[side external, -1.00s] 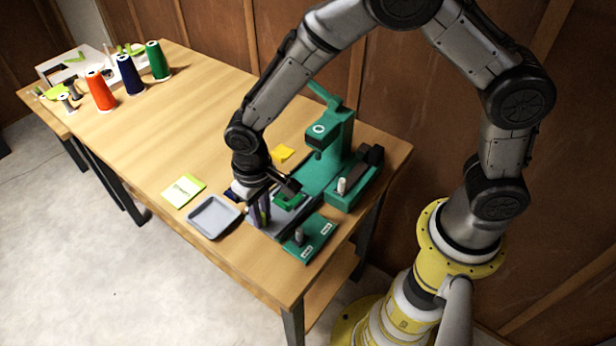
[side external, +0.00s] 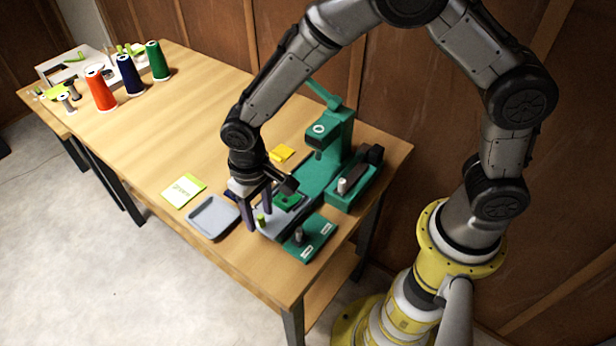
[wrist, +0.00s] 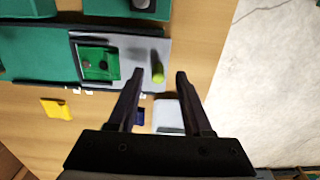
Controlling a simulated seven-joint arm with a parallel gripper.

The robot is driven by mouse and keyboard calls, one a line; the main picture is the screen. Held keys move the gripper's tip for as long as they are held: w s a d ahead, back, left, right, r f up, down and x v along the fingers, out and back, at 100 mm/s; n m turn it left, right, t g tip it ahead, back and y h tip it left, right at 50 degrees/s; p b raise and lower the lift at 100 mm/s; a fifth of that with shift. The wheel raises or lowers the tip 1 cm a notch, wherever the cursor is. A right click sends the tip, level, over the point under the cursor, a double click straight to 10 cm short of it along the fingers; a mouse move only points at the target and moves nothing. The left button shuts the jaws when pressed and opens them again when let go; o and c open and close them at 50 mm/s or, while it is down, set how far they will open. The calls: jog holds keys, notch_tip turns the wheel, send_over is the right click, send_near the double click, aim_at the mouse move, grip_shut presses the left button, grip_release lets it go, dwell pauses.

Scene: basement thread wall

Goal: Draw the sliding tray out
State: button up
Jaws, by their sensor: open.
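The sliding tray is a grey plate (side external: 274,227) at the front of the green machine (side external: 325,165). It also shows in the wrist view (wrist: 143,55), with a green inset (wrist: 98,62) on it. A short lime-green peg (wrist: 158,72) stands near the tray's outer end. My gripper (wrist: 160,76) is open, with its two fingers apart on either side of the peg in the wrist view. In the side view my gripper (side external: 260,221) points down at the tray's front end, with the peg showing between the fingers. I cannot tell whether either finger touches the peg.
A separate grey dish (side external: 212,217) and a lime-and-white note (side external: 184,190) lie left of the tray. A yellow note (side external: 282,153) lies behind. A green block with a peg (side external: 308,240) sits at the table's near edge. Thread cones (side external: 102,90) stand far left; the middle table is clear.

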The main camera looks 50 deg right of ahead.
jog(key=shift+r, duration=2.55)
jog(key=shift+r, duration=2)
